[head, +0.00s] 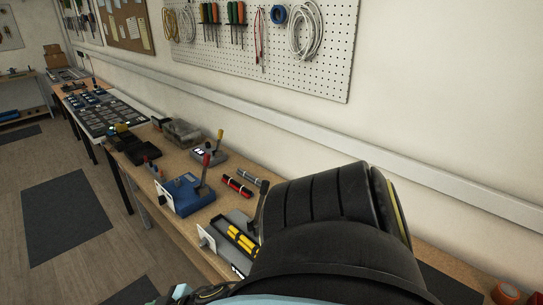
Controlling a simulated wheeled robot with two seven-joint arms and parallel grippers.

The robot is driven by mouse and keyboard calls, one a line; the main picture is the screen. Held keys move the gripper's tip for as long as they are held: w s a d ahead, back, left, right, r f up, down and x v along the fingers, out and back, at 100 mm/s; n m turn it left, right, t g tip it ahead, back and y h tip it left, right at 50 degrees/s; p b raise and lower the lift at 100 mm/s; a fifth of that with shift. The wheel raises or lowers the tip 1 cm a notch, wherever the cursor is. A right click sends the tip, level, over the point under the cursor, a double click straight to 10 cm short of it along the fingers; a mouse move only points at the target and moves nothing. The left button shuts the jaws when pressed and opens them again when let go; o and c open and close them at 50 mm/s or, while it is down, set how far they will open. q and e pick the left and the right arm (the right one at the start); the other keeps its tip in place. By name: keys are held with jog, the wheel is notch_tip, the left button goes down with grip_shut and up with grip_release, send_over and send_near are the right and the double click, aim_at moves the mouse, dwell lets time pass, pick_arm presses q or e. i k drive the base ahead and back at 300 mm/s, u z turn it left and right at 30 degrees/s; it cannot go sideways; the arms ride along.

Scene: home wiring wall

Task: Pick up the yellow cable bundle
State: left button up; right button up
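Neither of my grippers can be made out. Only arm or body parts show at the bottom, so I cannot see what the grippers hold.
A grey box (208,153) has a yellow-handled lever. A pegboard (330,75) hangs above.

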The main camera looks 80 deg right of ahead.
aim_at(239, 238)
jog(key=k, duration=0.4)
jog(key=z, duration=1.2)
jog(key=i, duration=0.5)
